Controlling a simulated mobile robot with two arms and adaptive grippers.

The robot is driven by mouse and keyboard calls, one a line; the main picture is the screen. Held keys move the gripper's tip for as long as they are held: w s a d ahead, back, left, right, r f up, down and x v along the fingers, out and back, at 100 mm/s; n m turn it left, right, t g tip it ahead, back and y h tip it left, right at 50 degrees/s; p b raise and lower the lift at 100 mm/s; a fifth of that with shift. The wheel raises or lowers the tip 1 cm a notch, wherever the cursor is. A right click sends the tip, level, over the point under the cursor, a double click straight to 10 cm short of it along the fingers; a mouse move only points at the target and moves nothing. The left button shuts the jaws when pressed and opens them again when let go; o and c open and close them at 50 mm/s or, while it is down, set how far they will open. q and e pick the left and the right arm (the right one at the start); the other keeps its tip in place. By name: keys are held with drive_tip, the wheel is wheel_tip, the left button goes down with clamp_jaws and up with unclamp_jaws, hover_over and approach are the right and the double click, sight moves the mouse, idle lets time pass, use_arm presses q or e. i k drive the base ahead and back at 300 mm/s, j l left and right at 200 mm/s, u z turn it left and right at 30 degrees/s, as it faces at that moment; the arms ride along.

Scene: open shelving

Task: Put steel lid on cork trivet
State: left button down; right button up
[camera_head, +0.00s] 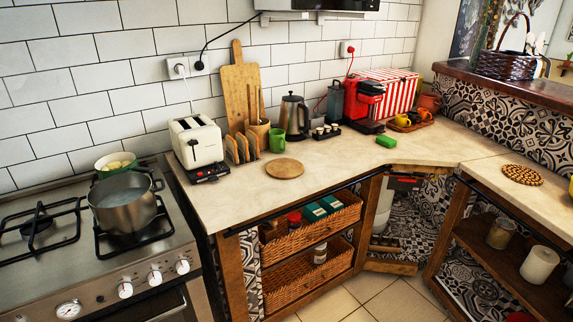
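A steel pot (124,212) stands on the stove at the left. A flat grey round surface (122,188) fills its top and looks like the steel lid; I cannot tell for certain that it is a lid. A round, flat, light brown disc (285,168), which looks like the cork trivet, lies bare on the counter in front of the green mug. A round woven mat (522,174) lies on the right counter. Neither of my grippers is in view.
A toaster (198,143), toast rack (242,148), green mug (277,140) and kettle (294,117) stand along the wall.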

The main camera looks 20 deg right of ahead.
sight(281, 168)
drive_tip(key=i+l, duration=0.2)
drive_tip(key=l, duration=0.2)
drive_tip(key=i+l, duration=0.2)
drive_tip(key=l, duration=0.2)
drive_tip(key=i+l, duration=0.45)
drive_tip(key=l, duration=0.3)
drive_tip(key=i+l, duration=0.2)
drive_tip(key=l, duration=0.2)
